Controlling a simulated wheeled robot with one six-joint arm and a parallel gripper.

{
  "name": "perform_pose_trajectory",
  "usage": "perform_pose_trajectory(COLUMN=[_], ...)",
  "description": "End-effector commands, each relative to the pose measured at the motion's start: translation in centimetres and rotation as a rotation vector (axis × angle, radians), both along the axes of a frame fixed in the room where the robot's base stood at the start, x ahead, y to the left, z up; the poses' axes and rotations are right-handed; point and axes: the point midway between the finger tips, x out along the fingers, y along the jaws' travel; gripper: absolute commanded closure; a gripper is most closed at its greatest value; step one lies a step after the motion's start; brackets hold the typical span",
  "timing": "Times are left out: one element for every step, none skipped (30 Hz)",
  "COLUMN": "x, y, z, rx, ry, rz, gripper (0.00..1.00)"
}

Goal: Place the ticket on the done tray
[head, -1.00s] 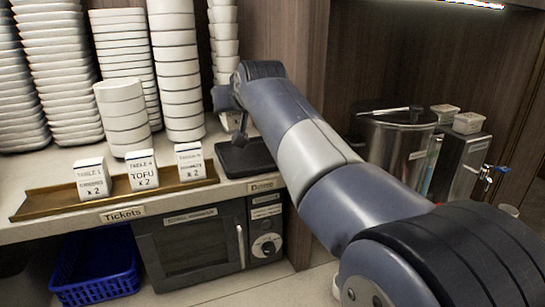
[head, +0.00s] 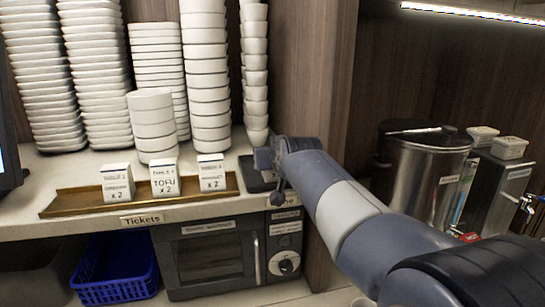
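Three white ticket blocks stand upright on the brass ticket rail (head: 75,205): a left one (head: 117,183), a middle one reading TOFU x 2 (head: 164,178) and a right one (head: 211,172). The done tray (head: 250,165) is black and sits to the right of the rail, partly hidden by my arm. My gripper (head: 278,192) is over the tray's right side, with its dark fingers pointing down. I cannot see a ticket in it, and whether its fingers are apart is unclear.
Tall stacks of white bowls (head: 205,80) stand behind the rail. A microwave (head: 210,258) and a blue basket (head: 115,270) are under the counter. A steel pot (head: 425,180) and a dispenser (head: 495,190) stand at the right. A wooden panel (head: 320,90) rises behind my arm.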

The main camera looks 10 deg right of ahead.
Motion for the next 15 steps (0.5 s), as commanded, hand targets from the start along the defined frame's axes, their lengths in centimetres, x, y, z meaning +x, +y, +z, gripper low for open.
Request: perform_pose_trajectory(x=[-0.01, 0.00, 0.00, 0.00, 0.00, 0.00, 0.00, 0.01, 0.00, 0.00, 0.00, 0.01, 0.00, 0.01, 0.01], y=[0.00, 0.00, 0.00, 0.00, 0.00, 0.00, 0.00, 0.00, 0.00, 0.00, 0.00, 0.00, 0.00, 0.00, 0.00], z=[-0.07, -0.08, -0.05, -0.04, -0.04, -0.04, -0.07, -0.14, -0.30, -0.43, -0.54, -0.40, -0.38, -0.37, -0.37], rx=[0.000, 0.000, 0.000, 0.000, 0.000, 0.000, 0.000, 0.000, 0.000, 0.000, -0.001, 0.000, 0.000, 0.000, 0.000], ry=[-0.001, -0.002, -0.002, -0.002, -0.002, -0.002, -0.002, -0.002, -0.002, -0.002, -0.002, -0.001, -0.001, -0.001, -0.001], rz=[0.000, 0.000, 0.000, 0.000, 0.000, 0.000, 0.000, 0.000, 0.000, 0.000, 0.000, 0.000, 0.000, 0.000, 0.000], gripper=[0.72, 0.72, 0.72, 0.72, 0.72, 0.72, 0.72, 0.72, 0.72, 0.72, 0.72, 0.47, 0.45, 0.42, 0.39])
